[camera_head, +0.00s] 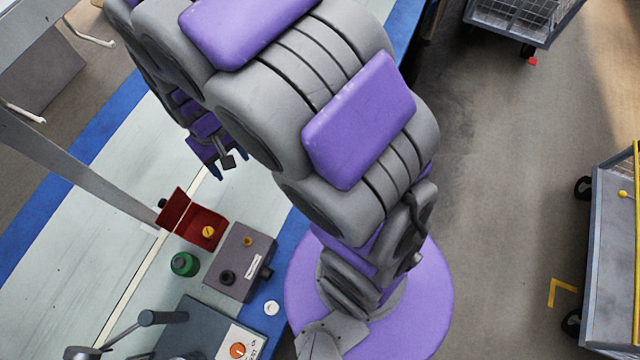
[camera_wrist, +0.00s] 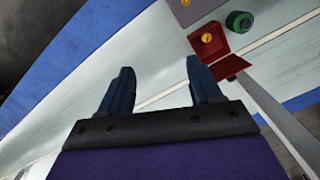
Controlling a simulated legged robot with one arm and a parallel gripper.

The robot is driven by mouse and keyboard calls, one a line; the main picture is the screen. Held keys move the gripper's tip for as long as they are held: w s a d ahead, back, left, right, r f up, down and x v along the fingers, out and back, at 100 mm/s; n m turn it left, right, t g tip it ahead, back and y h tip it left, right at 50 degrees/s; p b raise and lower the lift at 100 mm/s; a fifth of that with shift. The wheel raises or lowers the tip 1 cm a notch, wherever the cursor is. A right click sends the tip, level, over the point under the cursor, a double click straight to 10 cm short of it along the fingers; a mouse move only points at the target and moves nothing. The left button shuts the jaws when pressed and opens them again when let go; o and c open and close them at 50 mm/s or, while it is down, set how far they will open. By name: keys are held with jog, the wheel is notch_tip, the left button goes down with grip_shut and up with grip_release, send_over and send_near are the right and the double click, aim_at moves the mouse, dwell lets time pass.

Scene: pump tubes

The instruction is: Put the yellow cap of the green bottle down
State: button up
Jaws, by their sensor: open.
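The green bottle (camera_head: 184,264) stands on the workbench, seen from above with a dark green top; it also shows in the wrist view (camera_wrist: 239,22) at the upper right. The round yellow cap (camera_head: 208,232) lies in the open red box (camera_head: 190,235) beside the bottle; in the wrist view the cap (camera_wrist: 207,38) is just beyond the right finger. My gripper (camera_head: 231,165) is over the bench, apart from the red box. In the wrist view my gripper (camera_wrist: 160,64) has its two fingers wide apart, with nothing between them.
A grey box (camera_head: 240,262) with a black knob and a small yellow part stands beside the bottle. A white round piece (camera_head: 271,307) lies near the bench's blue edge. A dark machine (camera_head: 190,330) with a lever is in front. A slanted grey post (camera_head: 85,170) crosses the bench.

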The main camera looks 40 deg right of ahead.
jog(key=s+d+r, duration=0.3)
jog(key=s, duration=0.4)
jog(key=s+d+r+m, duration=0.1)
jog(key=s+d+r, duration=0.2)
jog(key=s, duration=0.4)
jog(key=s+d+r, duration=0.3)
jog(key=s+r, duration=0.2)
jog(key=s, duration=0.2)
jog(key=shift+d+r+m+g, duration=0.25)
jog(key=shift+d+m+g, duration=0.05)
jog(key=shift+d+g, duration=0.1)
